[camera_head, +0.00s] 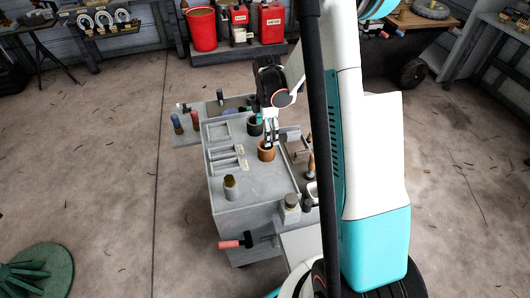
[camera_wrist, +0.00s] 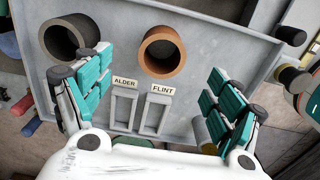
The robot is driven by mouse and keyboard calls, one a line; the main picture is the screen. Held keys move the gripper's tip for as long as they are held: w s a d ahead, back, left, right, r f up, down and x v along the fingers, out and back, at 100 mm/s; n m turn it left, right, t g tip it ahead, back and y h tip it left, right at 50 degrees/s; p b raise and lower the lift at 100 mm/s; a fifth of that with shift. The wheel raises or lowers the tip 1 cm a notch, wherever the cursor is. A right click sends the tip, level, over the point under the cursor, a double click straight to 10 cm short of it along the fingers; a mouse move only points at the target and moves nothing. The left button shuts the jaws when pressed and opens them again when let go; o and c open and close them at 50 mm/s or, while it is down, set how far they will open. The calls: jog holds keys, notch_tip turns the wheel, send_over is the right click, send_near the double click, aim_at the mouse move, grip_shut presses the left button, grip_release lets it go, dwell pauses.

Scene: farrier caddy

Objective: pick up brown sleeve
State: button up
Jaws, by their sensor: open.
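The brown sleeve (camera_head: 266,155) stands upright and hollow on the grey caddy top (camera_head: 255,182). In the wrist view the brown sleeve (camera_wrist: 165,71) shows as an open ring near the top centre. My gripper (camera_head: 270,136) is just above the sleeve in the head view and hides part of it. In the wrist view my gripper (camera_wrist: 160,65) has its teal-padded fingers spread wide, one to each side of the sleeve. Nothing is between the pads, and neither finger appears to touch the sleeve.
A dark sleeve (camera_wrist: 49,43) stands left of the brown one, close to my left finger. Two slots labelled ALDER (camera_wrist: 124,81) and FLINT (camera_wrist: 161,90) lie nearer.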

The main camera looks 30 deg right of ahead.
aim_at(265, 154)
jog(key=f+b, duration=0.1)
jog(key=f, duration=0.1)
jog(key=f+b, duration=0.1)
jog(key=f, duration=0.2)
jog(key=f+b, duration=0.1)
jog(key=f, duration=0.2)
jog(key=shift+a+f, duration=0.2)
jog(key=shift+a, duration=0.05)
jog(key=shift+s+r, duration=0.1)
jog(key=shift+c, duration=0.2)
jog(key=c, duration=1.2)
